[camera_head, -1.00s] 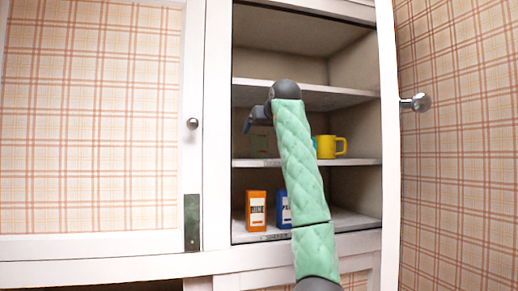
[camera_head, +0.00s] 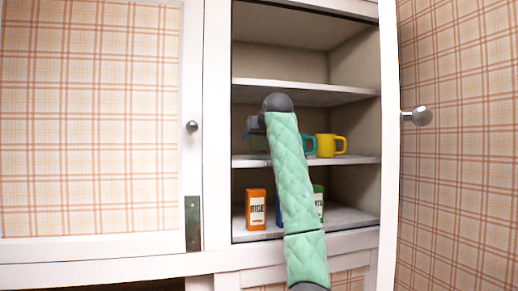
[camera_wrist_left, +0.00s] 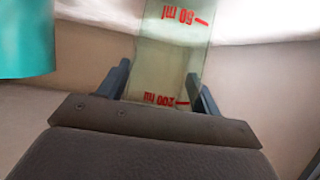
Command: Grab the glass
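The glass (camera_wrist_left: 168,75) is clear, slightly greenish, with red ml markings that read upside down in the left wrist view. In the head view the glass (camera_head: 259,144) shows faintly on the middle shelf (camera_head: 350,159), partly behind my left gripper (camera_head: 252,127). In the left wrist view the two dark fingers of my left gripper (camera_wrist_left: 160,88) stand apart, one at each side of the glass. Whether they touch it is unclear. My right gripper is in neither view.
A teal mug (camera_head: 310,145) and a yellow mug (camera_head: 332,146) stand right of the glass; the teal mug (camera_wrist_left: 25,40) is close in the left wrist view. An orange rice box (camera_head: 256,209) and other boxes stand below. The cabinet side frame (camera_head: 217,130) is at left.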

